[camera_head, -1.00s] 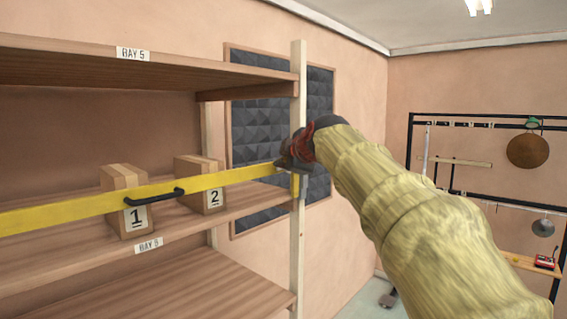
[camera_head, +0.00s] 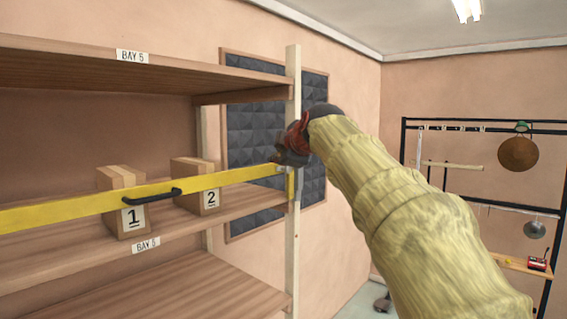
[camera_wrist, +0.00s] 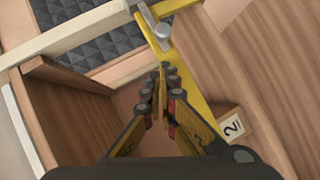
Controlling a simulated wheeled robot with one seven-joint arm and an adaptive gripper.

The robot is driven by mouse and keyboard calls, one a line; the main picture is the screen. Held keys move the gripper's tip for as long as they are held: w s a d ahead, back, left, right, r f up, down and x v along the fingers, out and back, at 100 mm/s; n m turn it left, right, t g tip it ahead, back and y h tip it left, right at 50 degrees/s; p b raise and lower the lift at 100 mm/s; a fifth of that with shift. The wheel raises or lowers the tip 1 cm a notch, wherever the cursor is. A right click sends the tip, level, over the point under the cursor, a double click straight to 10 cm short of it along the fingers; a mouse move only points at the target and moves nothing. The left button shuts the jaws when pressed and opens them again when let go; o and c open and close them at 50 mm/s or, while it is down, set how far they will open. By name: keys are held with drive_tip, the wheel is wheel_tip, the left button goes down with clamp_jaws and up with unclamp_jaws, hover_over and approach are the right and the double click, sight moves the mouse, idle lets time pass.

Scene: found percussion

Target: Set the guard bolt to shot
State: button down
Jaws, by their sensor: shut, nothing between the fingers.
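A yellow guard bar (camera_head: 90,206) with a black handle (camera_head: 153,201) lies across the shelf front, its right end at a grey metal fitting on the pale upright post (camera_head: 292,240). The wrist view shows the yellow bar (camera_wrist: 192,70) and, at its end, the guard bolt's silver round knob (camera_wrist: 162,32) on a grey plate. I cannot tell the bolt's position from this. My gripper (camera_head: 279,158) is shut and empty, just above the bar's right end. In the wrist view my fingertips (camera_wrist: 165,72) point toward the knob, seemingly apart from it.
Boxes marked 1 (camera_head: 120,180) and 2 (camera_head: 190,170) stand on the shelf (camera_head: 200,225) behind the bar. An upper shelf (camera_head: 90,78) hangs over them. A dark foam panel (camera_head: 255,135) is on the wall behind the post. A rack with a gong (camera_head: 518,153) stands at right.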

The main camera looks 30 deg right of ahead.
drive_tip(key=b+v, duration=0.2)
drive_tip(key=v, duration=0.7)
drive_tip(key=shift+s+d, duration=0.25)
drive_tip(key=shift+a, duration=0.1)
